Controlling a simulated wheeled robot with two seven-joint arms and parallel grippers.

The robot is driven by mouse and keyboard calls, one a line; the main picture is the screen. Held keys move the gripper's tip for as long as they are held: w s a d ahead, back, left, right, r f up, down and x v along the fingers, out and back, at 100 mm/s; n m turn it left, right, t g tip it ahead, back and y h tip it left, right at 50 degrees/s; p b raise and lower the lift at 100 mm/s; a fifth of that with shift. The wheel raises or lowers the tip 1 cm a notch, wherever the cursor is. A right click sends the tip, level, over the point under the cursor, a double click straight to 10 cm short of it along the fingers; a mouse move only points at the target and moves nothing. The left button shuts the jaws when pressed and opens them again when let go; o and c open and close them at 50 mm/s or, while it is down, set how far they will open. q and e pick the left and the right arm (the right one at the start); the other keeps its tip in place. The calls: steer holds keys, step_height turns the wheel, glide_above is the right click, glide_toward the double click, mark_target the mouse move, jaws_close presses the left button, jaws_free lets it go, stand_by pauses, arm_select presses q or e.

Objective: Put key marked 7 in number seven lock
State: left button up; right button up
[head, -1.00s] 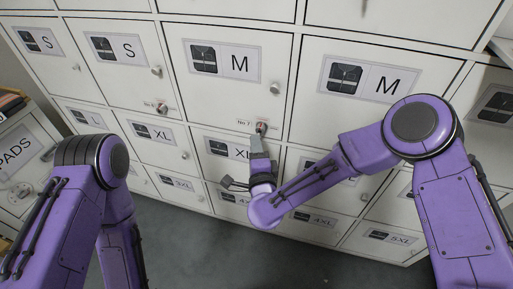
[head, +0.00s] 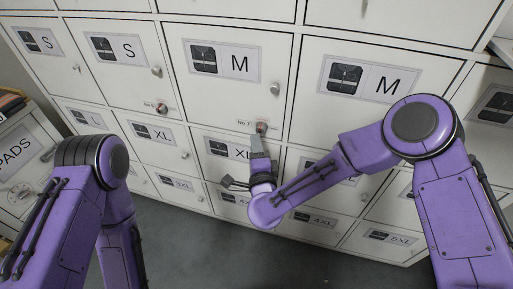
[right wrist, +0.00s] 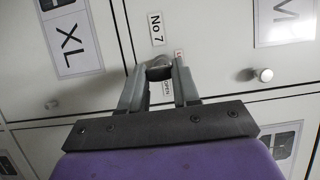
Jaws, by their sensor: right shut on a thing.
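The number seven lock (head: 262,126) sits low on a white M locker door, beside a "No 7" label (head: 243,122). In the right wrist view its label (right wrist: 156,28) is just beyond the fingertips. My right gripper (head: 260,136) is at the lock, its fingers closed around a small metallic thing (right wrist: 159,68) right at the lock face. The key itself is mostly hidden by the fingers, and I cannot read a mark on it. An "OPEN" label (right wrist: 167,88) shows between the fingers. My left gripper is out of view.
Another lock (head: 161,107) with a red spot is on the S door to the left. Round knobs (head: 274,89) stick out of the doors. A cabinet marked PADS (head: 17,165) stands at the left. Grey floor (head: 190,250) is clear below.

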steer(key=shift+w+d, duration=0.25)
steer(key=shift+w, duration=0.45)
steer(key=shift+w+d, duration=0.25)
steer(key=shift+w, duration=0.45)
stand_by(2.8)
